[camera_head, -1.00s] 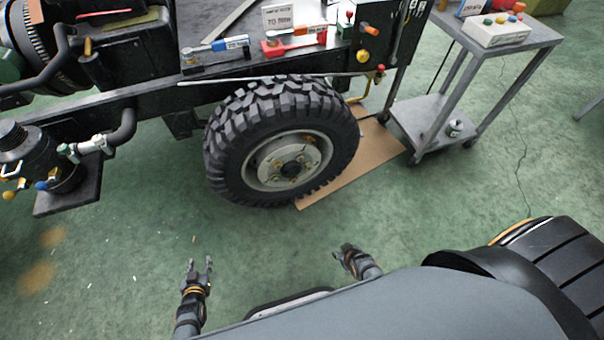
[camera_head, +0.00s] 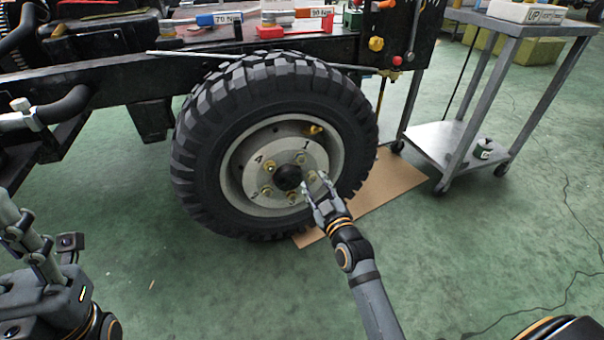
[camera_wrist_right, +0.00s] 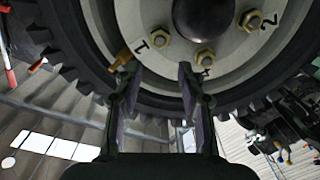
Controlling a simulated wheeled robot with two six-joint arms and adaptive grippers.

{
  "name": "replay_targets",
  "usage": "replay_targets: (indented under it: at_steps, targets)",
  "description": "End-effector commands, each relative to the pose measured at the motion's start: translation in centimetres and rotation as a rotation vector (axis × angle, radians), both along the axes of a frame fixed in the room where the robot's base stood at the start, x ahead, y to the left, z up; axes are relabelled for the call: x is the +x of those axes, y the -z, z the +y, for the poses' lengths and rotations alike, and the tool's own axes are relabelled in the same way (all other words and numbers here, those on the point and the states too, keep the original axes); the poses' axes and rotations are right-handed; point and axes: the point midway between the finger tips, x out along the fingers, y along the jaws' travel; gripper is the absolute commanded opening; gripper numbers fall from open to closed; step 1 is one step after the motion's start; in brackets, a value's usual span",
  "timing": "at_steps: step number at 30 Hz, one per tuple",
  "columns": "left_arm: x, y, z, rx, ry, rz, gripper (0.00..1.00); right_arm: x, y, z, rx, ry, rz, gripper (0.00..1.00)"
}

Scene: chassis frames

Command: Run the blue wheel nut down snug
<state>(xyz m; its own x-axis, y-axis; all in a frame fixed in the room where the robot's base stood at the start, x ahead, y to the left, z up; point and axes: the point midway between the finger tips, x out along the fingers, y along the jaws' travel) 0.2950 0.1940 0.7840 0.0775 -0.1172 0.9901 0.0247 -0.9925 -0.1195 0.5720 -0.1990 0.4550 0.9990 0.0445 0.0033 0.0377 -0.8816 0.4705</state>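The large black tyre (camera_head: 200,140) and its grey wheel (camera_head: 238,180) stand upright at the chassis side. Several brass-coloured nuts sit around the dark hub (camera_head: 288,177), with painted numbers beside them. No nut looks clearly blue; one may be hidden behind my right gripper. My right gripper (camera_head: 316,190) is open at the lower right of the hub, with its tips near the wheel face. In the right wrist view, the fingers (camera_wrist_right: 158,85) are apart with nothing between them, and a nut (camera_wrist_right: 160,38) shows just beyond. Part of my left arm shows at the lower left; its fingertips are unclear.
Torque wrenches, one blue (camera_head: 228,18) and one red (camera_head: 275,31), lie on the chassis top. A thin rod (camera_head: 230,57) crosses above the tyre. A grey cart (camera_head: 520,28) stands at the right. Cardboard (camera_head: 385,190) lies under the wheel. The green floor in front is clear.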

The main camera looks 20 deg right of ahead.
Motion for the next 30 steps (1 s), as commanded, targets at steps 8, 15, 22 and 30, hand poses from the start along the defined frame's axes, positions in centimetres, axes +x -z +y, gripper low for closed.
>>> replay_targets:
  at_steps: [8, 15, 22, 30]
  targets:
    - [0.2, 2.0, -0.2, 0.008, -0.006, 0.008, 0.40, 3.9, 0.3, 0.2, 0.000, 0.000, -0.002, 0.40]
    - [0.4, 4.2, -0.4, 0.018, -0.015, 0.012, 0.40, 8.6, 0.4, 0.4, 0.001, 0.000, 0.001, 0.40]
    - [0.6, 3.7, -0.2, 0.007, -0.023, -0.009, 0.40, 10.4, 0.1, 0.5, 0.001, 0.001, 0.003, 0.40]
    - [0.6, 3.6, -0.2, 0.007, -0.022, -0.011, 0.40, 10.4, 0.0, 0.5, 0.001, 0.001, 0.003, 0.33]
